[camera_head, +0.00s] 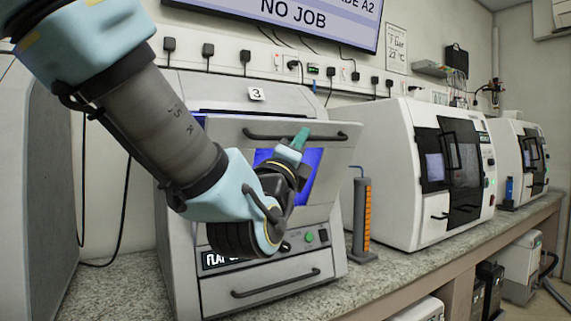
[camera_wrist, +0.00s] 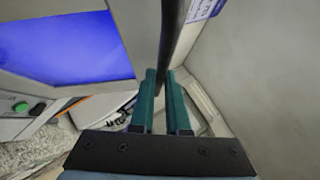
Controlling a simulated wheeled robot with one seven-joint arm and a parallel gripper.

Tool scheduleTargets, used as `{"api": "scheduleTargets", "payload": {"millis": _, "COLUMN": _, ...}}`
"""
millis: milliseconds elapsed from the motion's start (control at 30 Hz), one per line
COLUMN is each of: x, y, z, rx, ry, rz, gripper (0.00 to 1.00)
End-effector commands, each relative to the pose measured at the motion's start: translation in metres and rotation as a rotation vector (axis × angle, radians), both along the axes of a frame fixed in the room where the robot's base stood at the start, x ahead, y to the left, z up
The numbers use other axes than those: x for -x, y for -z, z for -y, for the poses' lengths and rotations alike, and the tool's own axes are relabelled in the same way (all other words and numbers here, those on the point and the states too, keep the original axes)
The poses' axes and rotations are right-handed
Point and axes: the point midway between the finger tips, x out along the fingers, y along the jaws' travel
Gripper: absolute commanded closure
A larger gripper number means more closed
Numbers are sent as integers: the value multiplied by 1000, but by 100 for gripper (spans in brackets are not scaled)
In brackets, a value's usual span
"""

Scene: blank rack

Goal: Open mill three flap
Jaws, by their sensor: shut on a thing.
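Mill three (camera_head: 185,235) is the grey machine with the "3" tag on top, left of centre in the head view. The flap has a dark bar handle (camera_head: 265,136). My gripper (camera_head: 301,138) has its teal fingers at this handle, right of its middle. In the wrist view the fingers (camera_wrist: 161,95) are shut around the black bar (camera_wrist: 173,35), with the blue-lit area (camera_wrist: 70,45) to the left. My arm hides part of the mill's front.
A lower drawer handle (camera_head: 275,283), a green button (camera_head: 309,237) and a partly hidden "FLAP" display (camera_head: 218,259) are on the mill's front. A grey-and-orange upright holder (camera_head: 362,215) stands close to its right. Other white machines (camera_head: 400,180) stand further right along the counter.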

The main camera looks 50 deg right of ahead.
Motion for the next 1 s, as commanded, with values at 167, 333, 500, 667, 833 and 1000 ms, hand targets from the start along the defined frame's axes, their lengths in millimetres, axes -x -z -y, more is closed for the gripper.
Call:
{"api": "scheduleTargets", "payload": {"millis": 167, "x": 21, "y": 31, "z": -8, "rx": 40, "ry": 2, "rz": 99, "gripper": 100}}
{"api": "scheduleTargets", "payload": {"millis": 333, "x": 39, "y": 50, "z": -15, "rx": 76, "ry": 2, "rz": 195, "gripper": 100}}
{"api": "scheduleTargets", "payload": {"millis": 500, "x": 54, "y": 71, "z": -21, "rx": 113, "ry": 2, "rz": 290, "gripper": 100}}
{"api": "scheduleTargets", "payload": {"millis": 667, "x": 66, "y": 91, "z": -26, "rx": 148, "ry": 0, "rz": 379, "gripper": 100}}
{"api": "scheduleTargets", "payload": {"millis": 833, "x": 78, "y": 112, "z": -30, "rx": 177, "ry": 2, "rz": 451, "gripper": 100}}
{"api": "scheduleTargets", "payload": {"millis": 1000, "x": 85, "y": 130, "z": -33, "rx": 174, "ry": 1, "rz": 447, "gripper": 100}}
